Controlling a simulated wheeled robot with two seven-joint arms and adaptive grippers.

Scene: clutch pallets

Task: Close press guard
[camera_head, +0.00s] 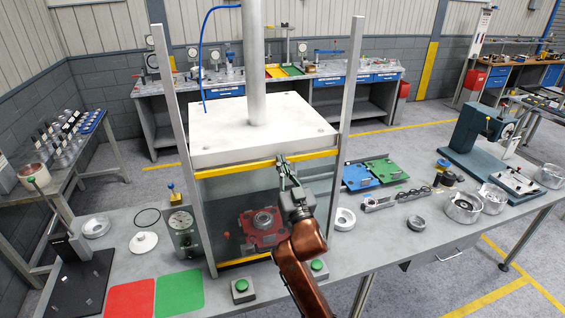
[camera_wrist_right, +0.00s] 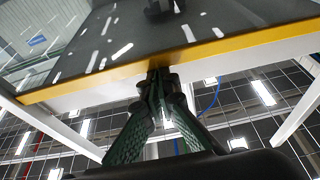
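The press guard (camera_head: 222,195) is a see-through grey panel at the front of the press, with a yellow bar (camera_head: 235,170) along its upper edge and another yellow bar (camera_head: 245,261) low down. A red fixture with a round metal part (camera_head: 263,226) shows behind the panel. My right gripper (camera_head: 282,164) is at the upper yellow bar, right of its middle. In the right wrist view its green-sided fingers (camera_wrist_right: 161,76) come together at the yellow edge (camera_wrist_right: 225,47). No object shows between the tips; contact with the bar is unclear. My left gripper is out of view.
The press's white block (camera_head: 215,137) and tall posts (camera_head: 347,95) frame the guard. Green buttons (camera_head: 241,286) stand at the table's front, right of red and green mats (camera_head: 130,299). A gauge box (camera_head: 184,232) is left; blue and green trays (camera_head: 382,170) and metal rings are right.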

